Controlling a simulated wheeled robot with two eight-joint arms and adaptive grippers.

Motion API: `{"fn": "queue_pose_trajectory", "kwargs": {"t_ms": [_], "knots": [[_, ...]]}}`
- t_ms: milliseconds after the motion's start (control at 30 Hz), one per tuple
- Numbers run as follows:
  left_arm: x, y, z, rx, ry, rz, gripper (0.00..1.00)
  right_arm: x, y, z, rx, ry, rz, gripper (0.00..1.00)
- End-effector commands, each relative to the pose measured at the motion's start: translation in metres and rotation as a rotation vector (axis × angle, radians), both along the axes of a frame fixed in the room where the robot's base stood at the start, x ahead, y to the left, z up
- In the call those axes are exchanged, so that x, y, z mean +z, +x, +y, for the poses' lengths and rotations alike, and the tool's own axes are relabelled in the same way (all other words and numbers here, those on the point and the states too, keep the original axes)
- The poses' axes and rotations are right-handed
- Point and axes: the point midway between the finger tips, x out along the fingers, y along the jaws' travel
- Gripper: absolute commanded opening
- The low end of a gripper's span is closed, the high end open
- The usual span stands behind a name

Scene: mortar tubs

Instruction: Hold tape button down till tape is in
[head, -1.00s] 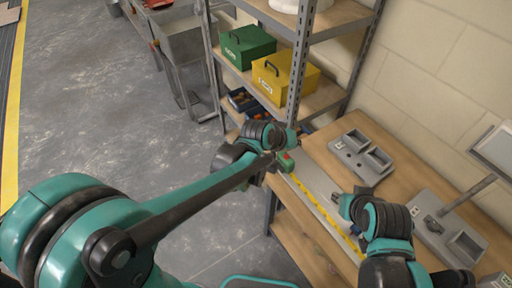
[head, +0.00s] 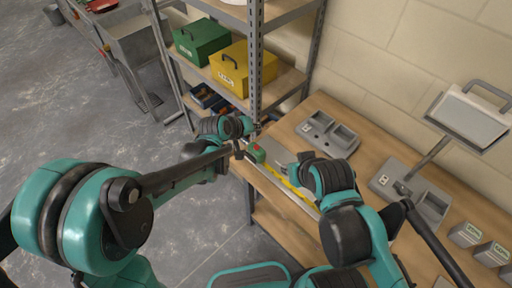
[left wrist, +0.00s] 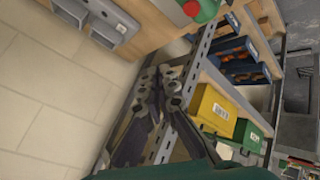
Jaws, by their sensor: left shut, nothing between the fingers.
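The tape measure (head: 257,153) is green with a red button and sits at the left end of the workbench. Its yellow tape (head: 290,186) is out and runs along the bench edge to the right. My left gripper (head: 250,128) is shut and empty just behind the tape measure, apart from it. In the left wrist view its fingers (left wrist: 166,84) are together, and the tape measure (left wrist: 203,10) shows at the top edge. My right gripper (head: 300,162) is over the tape, right of the case; its fingers are too small and hidden to read.
A shelf post (head: 256,60) stands close behind my left gripper. Shelves hold a green box (head: 201,42) and a yellow box (head: 243,70). Grey trays (head: 327,134) and a stand with a panel (head: 468,122) occupy the bench's back.

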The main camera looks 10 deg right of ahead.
Motion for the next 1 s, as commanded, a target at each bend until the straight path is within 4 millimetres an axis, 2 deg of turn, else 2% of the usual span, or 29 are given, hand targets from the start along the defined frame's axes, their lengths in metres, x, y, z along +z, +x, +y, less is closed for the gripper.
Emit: {"fn": "queue_pose_trajectory", "kwargs": {"t_ms": [533,700,1000], "knots": [[-0.074,0.000,0.000,0.000,0.000,0.000,0.00,-0.058,0.000,0.000,0.000,0.000,0.000,0.29],[-0.081,0.000,0.000,0.000,0.000,0.000,0.00,-0.064,0.000,0.000,0.000,0.000,0.000,0.29],[-0.080,0.000,0.000,0.000,0.000,0.000,0.00,-0.063,0.000,0.000,0.000,0.000,0.000,0.29]]}}
